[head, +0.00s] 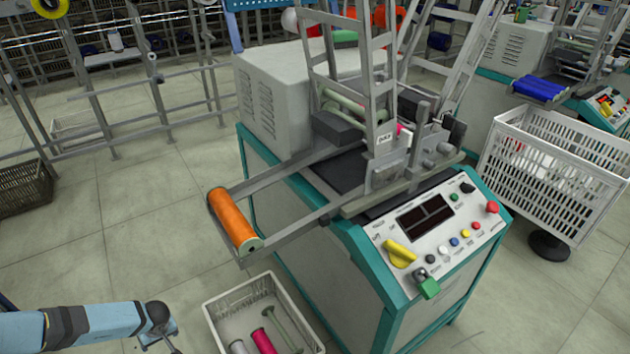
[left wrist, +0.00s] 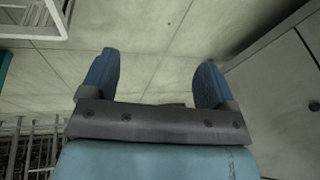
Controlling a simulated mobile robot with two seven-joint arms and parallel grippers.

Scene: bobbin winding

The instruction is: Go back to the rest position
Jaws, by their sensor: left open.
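My left arm comes in at the lower left of the head view, and its gripper lies at or past the bottom edge there. In the left wrist view my left gripper (left wrist: 153,82) is open, its two blue fingers wide apart with nothing between them. Bare floor tiles show behind the fingers. My right gripper is in neither view. The winding machine (head: 275,190) stands in the middle of the head view, with an orange bobbin (head: 233,220) on its left arms. My left arm is apart from the machine.
A white crate (head: 212,322) with several bobbins stands on the floor between my left arm and the machine. Another white crate (head: 553,160) stands on a stand at the right. A dark basket (head: 25,186) and metal racks are at the left.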

